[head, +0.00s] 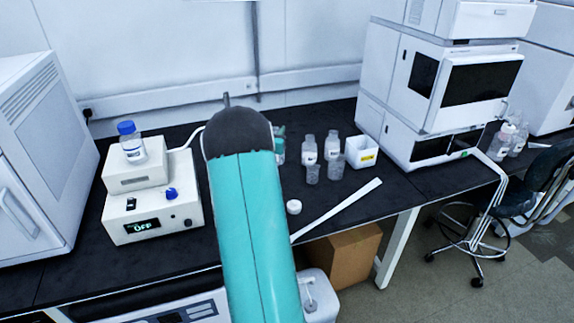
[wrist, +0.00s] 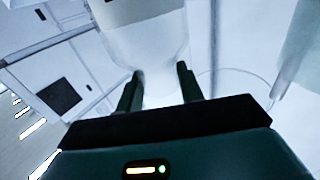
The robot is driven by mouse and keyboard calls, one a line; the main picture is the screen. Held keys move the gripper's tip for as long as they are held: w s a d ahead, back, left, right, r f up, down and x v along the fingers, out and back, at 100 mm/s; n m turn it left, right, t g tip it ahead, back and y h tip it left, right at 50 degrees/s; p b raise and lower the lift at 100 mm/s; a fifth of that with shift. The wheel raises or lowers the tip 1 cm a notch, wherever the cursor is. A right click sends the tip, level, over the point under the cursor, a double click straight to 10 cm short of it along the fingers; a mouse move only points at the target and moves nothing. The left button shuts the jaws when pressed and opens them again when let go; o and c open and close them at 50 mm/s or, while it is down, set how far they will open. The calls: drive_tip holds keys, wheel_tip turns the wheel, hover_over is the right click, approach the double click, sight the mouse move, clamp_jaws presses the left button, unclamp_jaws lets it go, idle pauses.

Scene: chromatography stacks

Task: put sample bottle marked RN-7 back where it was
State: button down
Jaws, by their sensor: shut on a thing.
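My gripper (wrist: 161,80) shows in the wrist view with its two dark fingers against a pale, see-through bottle (wrist: 145,35). It is shut on this bottle. No marking on the bottle can be read, so I cannot tell if it is RN-7. In the head view my teal arm hides most of the gripper and the held bottle. Several small clear bottles stand on the dark bench right of my arm, among them one at the back (head: 332,145) and one in front (head: 312,174). Their labels are too small to read.
A white box with a yellow label (head: 361,152) stands beside the small bottles. A white lid (head: 293,207) and a white strip (head: 342,207) lie nearer. A blue-capped bottle (head: 131,148) sits on a white device (head: 150,210) reading OFF. An instrument stack (head: 440,90) stands right.

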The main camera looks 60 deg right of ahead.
drive_tip(key=shift+w+d+f, duration=0.1)
drive_tip(key=shift+d+f, duration=0.25)
drive_tip(key=shift+d, duration=0.35)
drive_tip(key=w+d+f, duration=0.2)
drive_tip(key=d+f, duration=1)
drive_tip(key=shift+w+d+f, duration=0.15)
drive_tip(key=shift+w, duration=0.05)
drive_tip(key=shift+f, duration=0.1)
drive_tip(key=c, duration=0.9)
unclamp_jaws()
drive_tip(key=a, duration=0.4)
drive_tip(key=s+a, duration=0.1)
drive_tip(key=a, duration=0.3)
drive_tip(key=s+a, duration=0.1)
drive_tip(key=a, duration=0.2)
drive_tip(key=shift+s+a, duration=0.15)
drive_tip(key=shift+a, duration=0.25)
